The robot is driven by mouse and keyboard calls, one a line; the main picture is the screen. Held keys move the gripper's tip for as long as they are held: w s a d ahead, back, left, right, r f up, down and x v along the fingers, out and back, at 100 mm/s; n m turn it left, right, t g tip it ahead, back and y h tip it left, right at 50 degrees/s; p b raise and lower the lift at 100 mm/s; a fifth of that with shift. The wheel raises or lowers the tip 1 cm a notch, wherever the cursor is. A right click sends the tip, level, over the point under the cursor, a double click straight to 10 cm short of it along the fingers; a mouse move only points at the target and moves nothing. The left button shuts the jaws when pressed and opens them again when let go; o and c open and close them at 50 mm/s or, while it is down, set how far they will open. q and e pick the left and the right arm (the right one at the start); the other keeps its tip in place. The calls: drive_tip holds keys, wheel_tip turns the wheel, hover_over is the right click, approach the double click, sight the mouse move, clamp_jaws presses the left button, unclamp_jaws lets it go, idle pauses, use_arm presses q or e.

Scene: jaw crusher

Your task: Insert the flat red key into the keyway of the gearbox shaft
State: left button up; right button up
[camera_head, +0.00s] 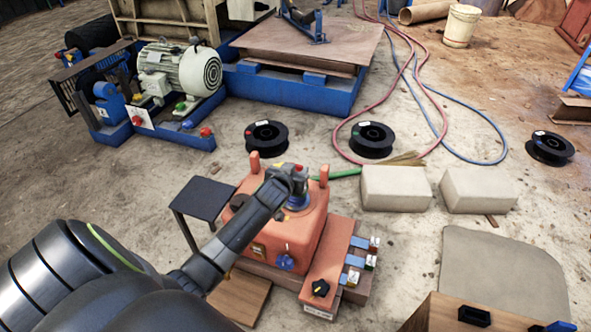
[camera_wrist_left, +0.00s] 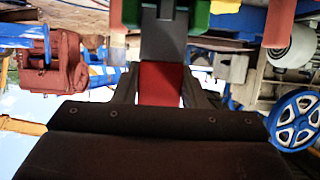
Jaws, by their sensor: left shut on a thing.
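My left gripper (camera_head: 292,182) reaches in from the left and is over the top of the orange gearbox housing (camera_head: 290,235). In the left wrist view, the left gripper is shut on the flat red key (camera_wrist_left: 160,84), which shows between the dark fingers. A grey block-like part (camera_wrist_left: 163,40) is directly beyond the key in that view; I cannot tell whether they touch. A grey-blue round part (camera_head: 298,202) sits on top of the housing beside the gripper. The shaft's keyway is not clearly visible. My right gripper is not in view.
Two orange posts, one being the right post (camera_head: 324,174), rise from the housing. Small coloured connectors (camera_head: 362,250) stand on its right side. A dark small table (camera_head: 203,198) is at its left. Black spools (camera_head: 372,139) and pale blocks (camera_head: 396,188) lie behind on the concrete floor.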

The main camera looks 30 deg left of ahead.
use_arm(q)
drive_tip(key=shift+f+b, duration=0.85)
drive_tip(key=shift+f, duration=0.7)
drive_tip(key=o, duration=1.2)
drive_tip(key=shift+c, duration=0.2)
drive_tip(key=shift+s, duration=0.1)
drive_tip(key=p+v, duration=0.6)
drive_tip(key=v, duration=1.1)
drive_tip(key=shift+s, duration=0.15)
